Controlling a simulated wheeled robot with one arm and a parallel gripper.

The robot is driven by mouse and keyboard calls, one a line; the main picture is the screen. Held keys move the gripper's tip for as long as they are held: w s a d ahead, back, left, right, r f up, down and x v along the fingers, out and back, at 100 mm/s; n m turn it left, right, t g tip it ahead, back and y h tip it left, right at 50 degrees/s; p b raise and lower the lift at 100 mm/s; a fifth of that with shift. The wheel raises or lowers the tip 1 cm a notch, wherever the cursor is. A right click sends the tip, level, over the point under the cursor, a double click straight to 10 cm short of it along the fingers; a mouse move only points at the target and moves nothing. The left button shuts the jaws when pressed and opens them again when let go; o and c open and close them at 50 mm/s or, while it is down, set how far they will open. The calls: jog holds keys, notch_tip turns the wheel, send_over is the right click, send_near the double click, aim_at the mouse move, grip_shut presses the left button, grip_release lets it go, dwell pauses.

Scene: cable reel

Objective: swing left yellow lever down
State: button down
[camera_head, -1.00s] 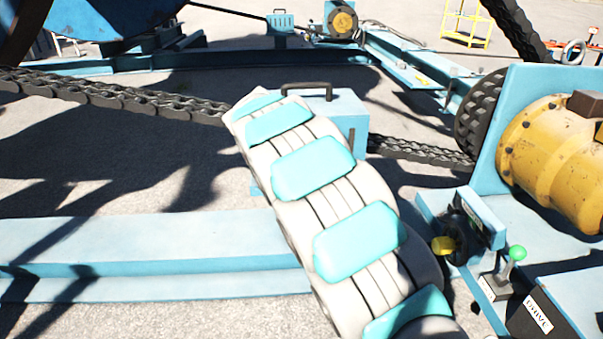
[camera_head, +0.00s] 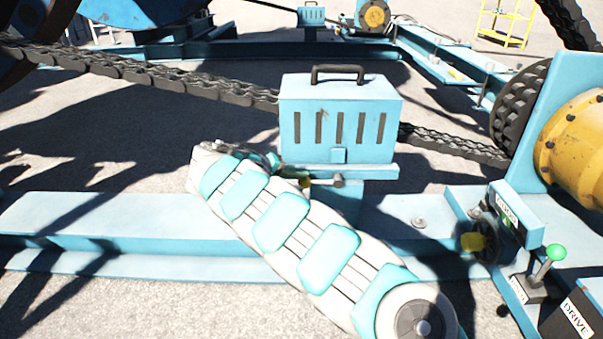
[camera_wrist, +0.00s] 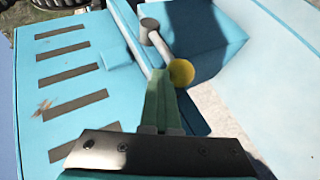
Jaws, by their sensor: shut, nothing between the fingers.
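The yellow-knobbed lever (camera_head: 305,183) is under the front of a slotted blue box (camera_head: 341,118) in the head view. Its yellow ball points left and its grey pivot end is to the right, so it lies about level. In the wrist view the yellow ball (camera_wrist: 181,72) is on a grey rod running to a round grey pivot (camera_wrist: 149,26). My gripper (camera_wrist: 161,78) is shut and empty, its fingertips right beside the ball. I cannot tell whether they touch it. In the head view my arm hides most of the gripper.
A chain (camera_head: 150,78) runs behind the box. A blue beam (camera_head: 120,212) crosses the ground below it. At right are a second yellow knob (camera_head: 473,242), a green-knobbed lever (camera_head: 556,252) marked DRIVE, and a yellow motor (camera_head: 575,150).

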jog(key=shift+s+a+f, duration=0.1)
jog(key=shift+a+f, duration=0.05)
jog(key=shift+f, duration=0.35)
jog(key=s+a+r+p, duration=0.1)
jog(key=s+a+r, duration=0.4)
jog(key=r, duration=0.3)
jog(key=shift+s+a+r+p, duration=0.25)
jog(key=shift+a+r+p, duration=0.15)
jog(key=shift+a, duration=0.45)
